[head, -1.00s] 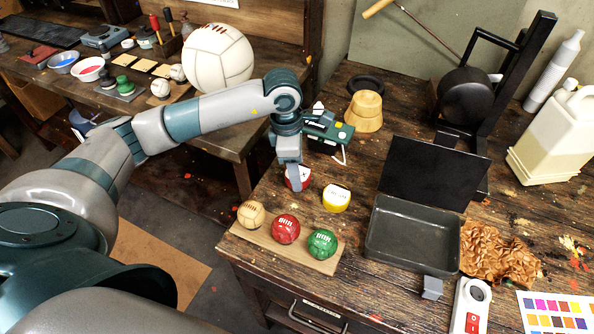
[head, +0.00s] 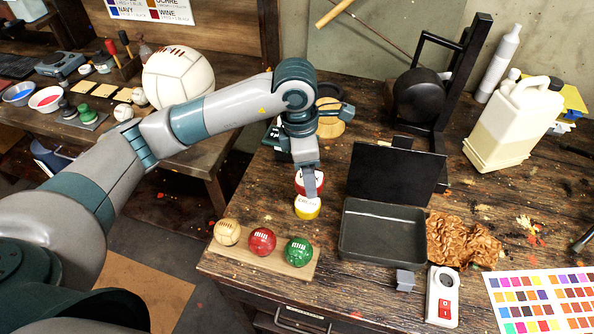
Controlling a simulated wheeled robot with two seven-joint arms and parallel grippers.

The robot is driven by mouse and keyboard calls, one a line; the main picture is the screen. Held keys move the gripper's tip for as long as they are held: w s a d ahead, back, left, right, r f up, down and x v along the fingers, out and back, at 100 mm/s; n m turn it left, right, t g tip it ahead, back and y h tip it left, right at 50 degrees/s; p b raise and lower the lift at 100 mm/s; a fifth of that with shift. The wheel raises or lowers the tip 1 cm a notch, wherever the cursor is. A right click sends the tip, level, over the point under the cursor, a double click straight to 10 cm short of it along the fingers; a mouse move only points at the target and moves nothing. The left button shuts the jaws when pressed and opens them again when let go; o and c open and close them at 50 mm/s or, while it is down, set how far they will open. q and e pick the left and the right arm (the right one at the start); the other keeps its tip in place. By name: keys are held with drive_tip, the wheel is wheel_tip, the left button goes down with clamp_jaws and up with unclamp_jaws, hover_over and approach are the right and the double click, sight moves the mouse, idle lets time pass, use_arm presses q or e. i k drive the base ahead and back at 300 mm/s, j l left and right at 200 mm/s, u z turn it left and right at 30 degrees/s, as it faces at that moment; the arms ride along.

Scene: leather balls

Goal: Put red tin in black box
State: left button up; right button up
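The red tin (head: 300,187) with a white top is held in my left gripper (head: 310,190), which points down; one finger shows in front of the tin. Held there, the tin appears just behind and above the yellow tin (head: 307,209) and partly overlaps it in the picture; I cannot tell whether they touch. The black box (head: 383,258) stands to the right on the workbench, its lid (head: 397,174) upright at the back and its inside empty. My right gripper is not in view.
A wooden rack (head: 225,255) with tan, red and green balls lies at the bench's front left. Brown leather scraps (head: 462,240) and a white switch box (head: 442,297) are right of the box. A black stand and a white jug (head: 515,120) are behind.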

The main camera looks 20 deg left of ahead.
sight(397, 243)
drive_tip(key=k+l+z, duration=0.1)
drive_tip(key=l+z, duration=0.2)
drive_tip(key=z, duration=0.15)
drive_tip(key=k+l+z, duration=0.1)
drive_tip(key=l+z, duration=0.2)
drive_tip(key=z, duration=0.15)
